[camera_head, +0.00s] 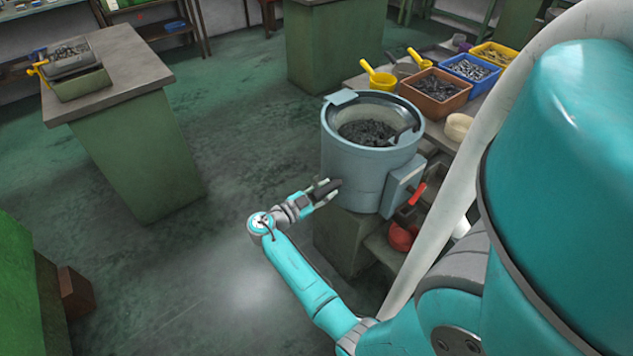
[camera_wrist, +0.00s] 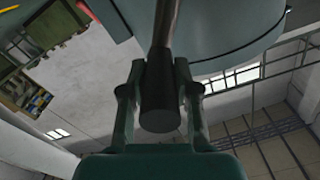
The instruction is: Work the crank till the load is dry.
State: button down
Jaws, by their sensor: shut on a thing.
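A grey-blue drum machine (camera_head: 350,172) stands on a green pedestal. Its top is open and a dark load of small pieces (camera_head: 367,131) lies inside; I cannot tell whether it is wet or dry. My gripper (camera_head: 328,190) is at the drum's left front side, shut on a dark crank handle. In the wrist view my gripper (camera_wrist: 160,100) has one finger on each side of the dark, round-ended crank handle (camera_wrist: 160,113). The handle's shaft runs up the picture beside the drum wall (camera_wrist: 225,28). The crank's joint with the drum is hidden.
A grey box (camera_head: 402,187) with a red lever (camera_head: 417,194) is on the drum's right side. A bench behind holds a brown bin (camera_head: 436,92), a blue bin (camera_head: 470,70) and a yellow scoop (camera_head: 378,79). A green table (camera_head: 140,130) stands left; open floor lies between.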

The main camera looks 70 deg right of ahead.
jog(key=s+a+f+m, duration=0.1)
jog(key=s+a+f, duration=0.2)
jog(key=s+f, duration=0.2)
jog(key=shift+s+a+f+m, duration=0.2)
jog(key=shift+s+f+m, duration=0.1)
jog(key=shift+f, duration=1.55)
jog(key=c, duration=0.8)
grip_release()
jog(key=shift+c, duration=0.2)
jog(key=shift+w, duration=0.1)
jog(key=v, duration=1.2)
